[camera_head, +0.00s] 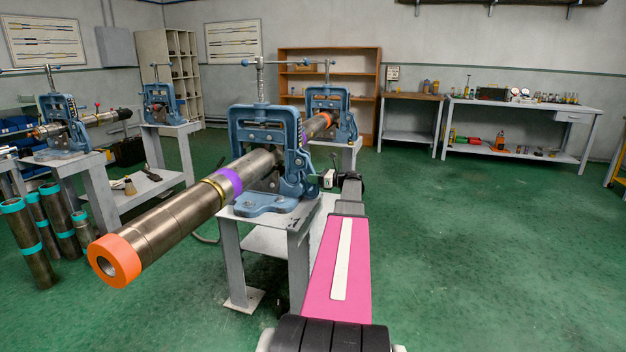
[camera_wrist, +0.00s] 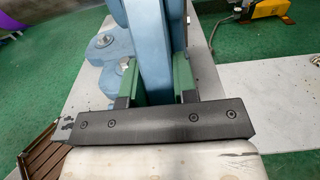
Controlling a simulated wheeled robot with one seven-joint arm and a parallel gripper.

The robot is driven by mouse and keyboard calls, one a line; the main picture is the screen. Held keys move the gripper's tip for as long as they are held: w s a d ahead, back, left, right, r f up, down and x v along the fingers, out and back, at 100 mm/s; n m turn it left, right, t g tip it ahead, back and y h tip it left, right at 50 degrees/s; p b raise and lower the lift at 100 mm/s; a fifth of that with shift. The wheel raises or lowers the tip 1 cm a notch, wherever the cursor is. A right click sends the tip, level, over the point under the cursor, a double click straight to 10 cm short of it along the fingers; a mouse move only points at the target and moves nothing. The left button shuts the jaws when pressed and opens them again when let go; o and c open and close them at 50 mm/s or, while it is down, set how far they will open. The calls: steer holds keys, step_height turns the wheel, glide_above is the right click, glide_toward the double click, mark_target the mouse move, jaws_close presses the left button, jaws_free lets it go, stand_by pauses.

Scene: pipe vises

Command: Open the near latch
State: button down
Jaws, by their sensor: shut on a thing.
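The near vise (camera_head: 263,113) is blue and stands on a grey metal stand, with a long steel pipe (camera_head: 165,211) through it. The near latch (camera_head: 297,172) is the blue part on the right side of that vise. My gripper (camera_head: 320,181) reaches it from the right. In the wrist view my gripper (camera_wrist: 157,85) has one green finger on each side of a blue bar, which appears to be the near latch (camera_wrist: 155,40). It is shut on this bar. The fingertips are small in the head view, and the latch's far end lies outside the wrist view.
A second blue vise (camera_head: 331,100) stands behind on the same pipe. More vises and upright pipes (camera_head: 28,242) are at the left. A workbench (camera_head: 520,107) stands along the back wall. The green floor at the right is clear.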

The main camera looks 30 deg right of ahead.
mark_target(315, 173)
steer(key=s+r+g+h, duration=0.1)
steer(key=d+r+g+h, duration=0.1)
steer(key=g+h, duration=0.1)
steer(key=shift+s+d+r, duration=0.2)
steer(key=shift+s+r, duration=0.15)
steer(key=shift+r, duration=0.05)
steer(key=shift+s+d+r+g+h, duration=0.2)
steer(key=shift+r+g+h, duration=0.4)
steer(key=shift+r+g, duration=0.15)
steer(key=shift+s+d+r+g+h, duration=0.2)
steer(key=shift+r+g+h, duration=0.4)
steer(key=shift+g, duration=0.25)
steer(key=c, duration=0.9)
jaws_free()
steer(key=shift+r, duration=0.1)
steer(key=v, duration=1)
steer(key=shift+s+d+r, duration=0.15)
steer(key=shift+s+r, duration=0.05)
steer(key=shift+r, duration=0.1)
